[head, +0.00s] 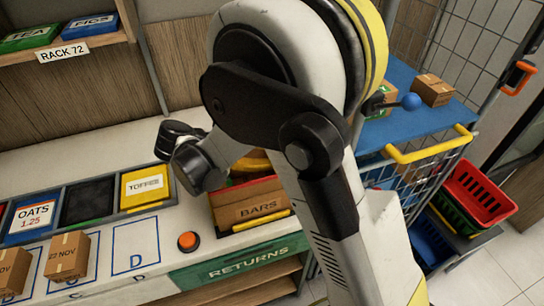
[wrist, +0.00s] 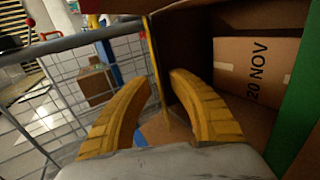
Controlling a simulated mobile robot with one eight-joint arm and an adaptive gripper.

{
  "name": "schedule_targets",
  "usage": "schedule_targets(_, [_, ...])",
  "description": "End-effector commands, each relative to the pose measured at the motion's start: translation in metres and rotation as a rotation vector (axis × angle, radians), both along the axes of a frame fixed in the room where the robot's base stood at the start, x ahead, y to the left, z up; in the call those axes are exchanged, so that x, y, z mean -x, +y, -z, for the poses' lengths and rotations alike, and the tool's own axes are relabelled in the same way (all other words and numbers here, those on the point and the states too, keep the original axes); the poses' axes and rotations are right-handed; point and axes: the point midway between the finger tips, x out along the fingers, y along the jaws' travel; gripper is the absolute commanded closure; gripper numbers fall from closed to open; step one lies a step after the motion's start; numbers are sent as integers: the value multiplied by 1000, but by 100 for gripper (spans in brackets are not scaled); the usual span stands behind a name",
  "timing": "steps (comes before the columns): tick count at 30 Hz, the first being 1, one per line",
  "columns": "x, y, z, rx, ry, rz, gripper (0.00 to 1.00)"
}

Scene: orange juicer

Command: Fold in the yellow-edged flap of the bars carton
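The bars carton (head: 232,208) stands on the counter in the head view, with the word BARS on its front and a yellow edge (head: 261,221) below the word. A red edge shows above it. My arm covers its right side. My gripper (wrist: 160,80) is open in the wrist view, with a clear gap between its yellow fingertips. A thin yellow edge (wrist: 152,55) of a brown panel shows upright just beyond the gap. I cannot tell whether the fingers touch it. In the head view the fingers are mostly hidden behind my arm.
In the wrist view a box marked 20 NOV (wrist: 256,72) lies at the right, beside a green strip (wrist: 297,118). A wire cage (wrist: 60,90) stands at the left. An orange button (head: 188,241) sits left of the carton. A blue-topped trolley (head: 410,120) stands at the right.

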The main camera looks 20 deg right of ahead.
Motion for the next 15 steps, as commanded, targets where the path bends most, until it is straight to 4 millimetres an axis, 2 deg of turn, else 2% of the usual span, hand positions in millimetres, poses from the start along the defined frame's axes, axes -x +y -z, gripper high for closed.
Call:
schedule_targets(8, [0,0,-2,0,0,0,76])
schedule_targets(11, [0,0,-13,0,0,0,76])
schedule_targets(15, [0,0,-40,0,0,0,76])
